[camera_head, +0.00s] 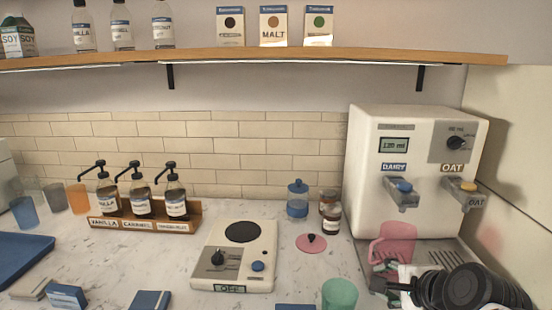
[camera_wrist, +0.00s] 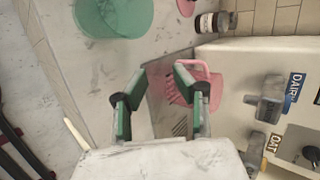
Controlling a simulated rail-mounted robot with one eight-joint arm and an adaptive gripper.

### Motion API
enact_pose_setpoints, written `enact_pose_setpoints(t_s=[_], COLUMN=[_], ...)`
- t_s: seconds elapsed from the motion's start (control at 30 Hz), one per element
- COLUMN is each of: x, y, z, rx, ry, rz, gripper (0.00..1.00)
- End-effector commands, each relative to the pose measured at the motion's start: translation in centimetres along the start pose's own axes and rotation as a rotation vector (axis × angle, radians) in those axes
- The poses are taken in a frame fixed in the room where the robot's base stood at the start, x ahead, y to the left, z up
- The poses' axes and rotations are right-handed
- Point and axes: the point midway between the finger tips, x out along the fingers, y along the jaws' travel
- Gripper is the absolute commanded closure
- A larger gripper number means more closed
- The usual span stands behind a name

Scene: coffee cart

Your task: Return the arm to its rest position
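My gripper (camera_wrist: 160,80) is open in the wrist view, with its two green-padded fingers apart and nothing held between them. My arm and gripper show at the lower right of the head view, in front of the milk dispenser. A pink mug (camera_head: 392,243) stands at the dispenser's drip tray, just beyond my gripper. The pink mug also shows in the wrist view (camera_wrist: 206,84), partly hidden behind the right finger. I cannot tell whether the finger touches it.
The white milk dispenser (camera_head: 412,138) stands close on the right. A green cup (camera_head: 339,294) stands left of my arm at the front. A hot plate (camera_head: 236,256), syrup bottles (camera_head: 140,198) and a blue tray (camera_head: 22,247) lie further left. A shelf (camera_head: 250,55) runs above.

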Motion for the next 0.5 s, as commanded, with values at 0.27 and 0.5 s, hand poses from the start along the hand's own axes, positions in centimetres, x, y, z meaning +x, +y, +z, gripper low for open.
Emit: enact_pose_setpoints(t_s=[0.27, 0.5], x=[-3.8, -6.7], y=[3.2, 5.1], z=[3.2, 3.8], rx=[-0.840, -1.381], ry=[-0.018, -0.061], rz=[0.177, 0.293], gripper=[0.73, 0.73])
